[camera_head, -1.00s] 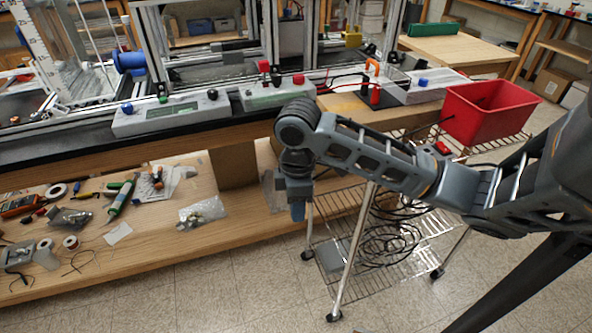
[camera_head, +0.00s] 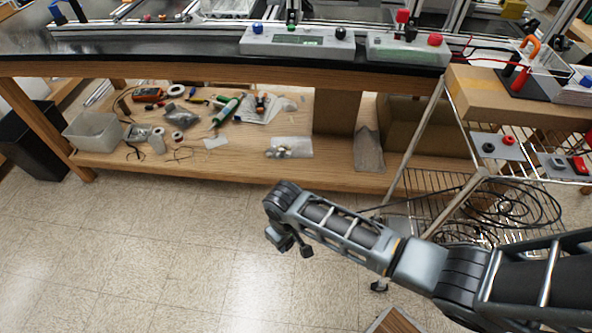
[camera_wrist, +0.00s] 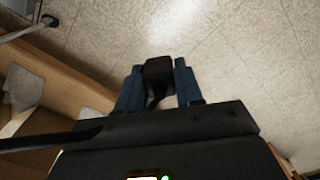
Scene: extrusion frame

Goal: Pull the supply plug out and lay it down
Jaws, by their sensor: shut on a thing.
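My gripper (camera_wrist: 158,78) is shut on a black plug (camera_wrist: 157,69). In the wrist view the plug sits between the two blue fingers, and a short stretch of black cable (camera_wrist: 154,98) bends back from it toward the gripper body. In the head view my gripper (camera_head: 290,243) hangs over open floor in front of the bench, and the plug is a small dark shape at its end. The plug's face and pins cannot be made out. The plug is clear of any surface in the wrist view.
A wire cart (camera_head: 425,185) with coiled black cable (camera_head: 520,205) stands at the right, holding grey panels with black and red fittings (camera_head: 497,146). The bench's lower wooden shelf (camera_head: 330,175) holds tools, tape rolls and a bag. Tiled floor (camera_head: 150,250) is free at left. A wooden corner (camera_head: 395,320) shows at the bottom.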

